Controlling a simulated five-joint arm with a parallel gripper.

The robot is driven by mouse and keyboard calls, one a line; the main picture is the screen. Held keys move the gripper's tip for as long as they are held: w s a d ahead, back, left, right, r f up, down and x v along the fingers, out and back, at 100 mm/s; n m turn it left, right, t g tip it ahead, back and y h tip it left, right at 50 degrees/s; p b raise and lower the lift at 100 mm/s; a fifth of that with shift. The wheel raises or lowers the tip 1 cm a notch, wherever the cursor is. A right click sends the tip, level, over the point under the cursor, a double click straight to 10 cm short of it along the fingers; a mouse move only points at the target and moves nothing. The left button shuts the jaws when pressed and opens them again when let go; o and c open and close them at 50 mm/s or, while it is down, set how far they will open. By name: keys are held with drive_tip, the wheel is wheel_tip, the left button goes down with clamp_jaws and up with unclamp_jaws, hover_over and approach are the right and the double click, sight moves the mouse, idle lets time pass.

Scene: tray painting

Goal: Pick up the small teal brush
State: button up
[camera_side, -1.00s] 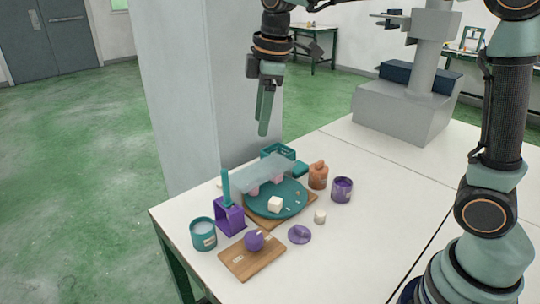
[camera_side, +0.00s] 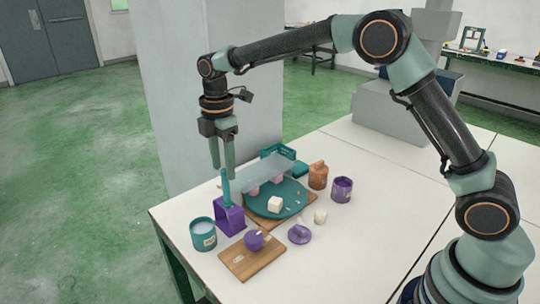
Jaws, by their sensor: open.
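The small teal brush (camera_side: 226,188) stands upright in a purple holder (camera_side: 231,218) near the left edge of the white table. Its upper part shows above the holder; its lower end is hidden in it. My gripper (camera_side: 222,170) points straight down with its two green fingers just above the brush's top. The fingers are open, with a gap between them and nothing held. Whether the brush top is between the fingertips or just beside them I cannot tell.
A teal cup (camera_side: 203,234) stands left of the holder. A wooden board (camera_side: 252,264) with a purple ball lies in front.

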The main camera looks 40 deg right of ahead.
sight(228, 202)
drive_tip(key=shift+d+f, duration=0.1)
drive_tip(key=shift+f, duration=2.9)
drive_tip(key=shift+c, duration=0.3)
clamp_jaws()
